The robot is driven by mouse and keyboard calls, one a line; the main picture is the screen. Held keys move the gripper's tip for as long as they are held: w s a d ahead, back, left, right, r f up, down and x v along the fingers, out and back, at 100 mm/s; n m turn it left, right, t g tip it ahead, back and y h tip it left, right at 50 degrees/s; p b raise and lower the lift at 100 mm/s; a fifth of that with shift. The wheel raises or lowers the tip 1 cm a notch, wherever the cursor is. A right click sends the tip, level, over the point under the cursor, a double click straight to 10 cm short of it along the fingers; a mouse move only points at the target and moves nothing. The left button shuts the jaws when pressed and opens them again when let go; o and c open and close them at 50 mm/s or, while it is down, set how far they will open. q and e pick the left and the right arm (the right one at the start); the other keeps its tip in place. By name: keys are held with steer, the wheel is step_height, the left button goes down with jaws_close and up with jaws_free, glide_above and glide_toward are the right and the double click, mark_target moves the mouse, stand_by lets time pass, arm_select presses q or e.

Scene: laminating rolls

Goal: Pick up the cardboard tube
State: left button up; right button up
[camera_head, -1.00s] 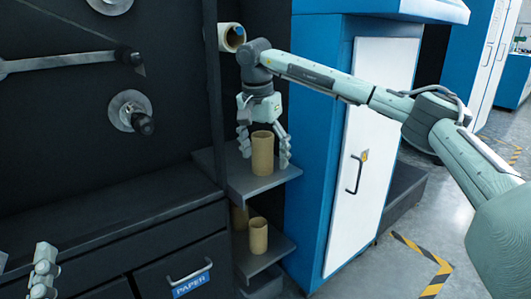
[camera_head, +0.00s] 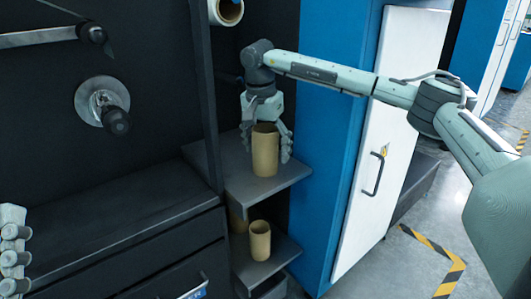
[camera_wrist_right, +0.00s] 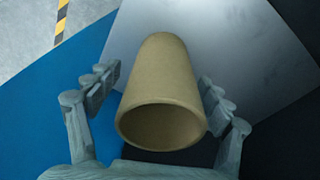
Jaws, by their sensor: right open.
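A brown cardboard tube (camera_head: 265,152) stands upright on the upper grey shelf (camera_head: 232,172). My right gripper (camera_head: 268,150) comes down over it from above, one finger on each side. In the right wrist view the tube (camera_wrist_right: 162,95) sits between the open fingers of the right gripper (camera_wrist_right: 160,95), with a gap on the left and a smaller one on the right. My left gripper (camera_head: 14,252) shows in part at the lower left edge; its jaw opening is unclear.
Another tube (camera_head: 260,240) stands on the lower shelf (camera_head: 282,255), with one more partly hidden behind it. A white roll (camera_head: 227,11) hangs above. A blue cabinet (camera_head: 336,120) rises close on the right, a dark machine (camera_head: 140,140) on the left.

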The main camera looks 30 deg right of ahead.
steer(key=shift+d+f, duration=0.1)
steer(key=shift+f, duration=0.4)
arm_select(q)
steer(key=shift+s+a+r, duration=0.1)
steer(key=shift+r, duration=0.05)
arm_select(e)
steer(key=shift+w, duration=0.1)
steer(key=c, duration=1.2)
steer(key=shift+r, duration=0.1)
steer(key=shift+c, duration=0.2)
steer(key=shift+r, duration=0.35)
arm_select(q)
steer(key=f+g, duration=0.1)
steer(key=w+d+f+p, duration=0.1)
steer(key=f+g, duration=0.1)
steer(key=shift+w+d+f+g+y+p, duration=0.2)
steer(key=shift+w+g+y+p, duration=0.1)
steer(key=shift+w+p, duration=0.1)
arm_select(e)
step_height(320, 180, up, 9)
